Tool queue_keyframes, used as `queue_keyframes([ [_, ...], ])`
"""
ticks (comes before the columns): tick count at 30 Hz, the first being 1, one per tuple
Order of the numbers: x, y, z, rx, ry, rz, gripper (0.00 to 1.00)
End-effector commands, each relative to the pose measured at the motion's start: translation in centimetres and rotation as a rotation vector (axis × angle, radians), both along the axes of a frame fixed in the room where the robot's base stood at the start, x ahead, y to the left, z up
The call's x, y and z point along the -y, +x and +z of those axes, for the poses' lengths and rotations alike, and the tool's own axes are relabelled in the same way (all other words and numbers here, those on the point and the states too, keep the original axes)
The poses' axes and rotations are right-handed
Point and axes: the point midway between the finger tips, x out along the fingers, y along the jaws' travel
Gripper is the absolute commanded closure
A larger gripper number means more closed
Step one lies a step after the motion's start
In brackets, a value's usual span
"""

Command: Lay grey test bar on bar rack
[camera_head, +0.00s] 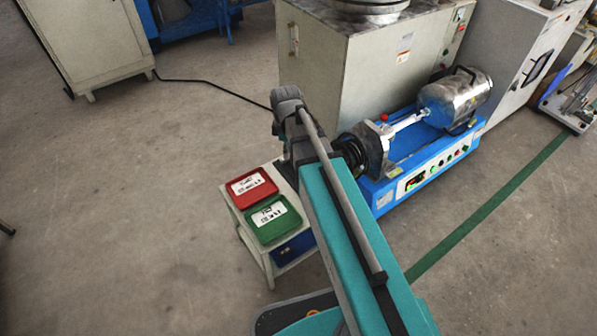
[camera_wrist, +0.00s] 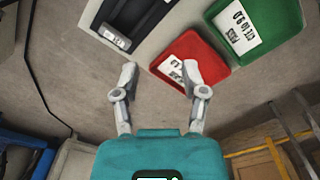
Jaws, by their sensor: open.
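In the wrist view a dark tray or rack (camera_wrist: 140,14) lies beyond the left finger, cut by the top edge. A small grey block or label (camera_wrist: 115,38) shows at its near end; I cannot tell which. I cannot pick out the grey test bar for certain, and cannot confirm that the dark thing is the bar rack. In the head view my arm hides part of the stand, and my fingers are not clear.
A red tray (camera_head: 258,194) and a green tray (camera_head: 284,225) sit on a small white stand (camera_head: 254,252); they also show in the wrist view, red (camera_wrist: 190,48) and green (camera_wrist: 280,45). A blue test machine (camera_head: 395,205) stands right of my arm.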

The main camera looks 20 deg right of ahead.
Motion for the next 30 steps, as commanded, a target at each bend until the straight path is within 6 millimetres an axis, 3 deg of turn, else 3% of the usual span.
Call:
queue_keyframes([
  [3, 0.1, -2.2, 0.0, 0.0, 0.0, -0.185, 0.44],
  [18, 0.5, -9.0, 0.0, 0.001, 0.0, -0.931, 0.44],
  [24, 0.5, -10.1, 0.0, 0.001, -0.001, -1.077, 0.44],
  [30, 0.5, -10.2, 0.0, 0.001, -0.001, -1.104, 0.44],
])
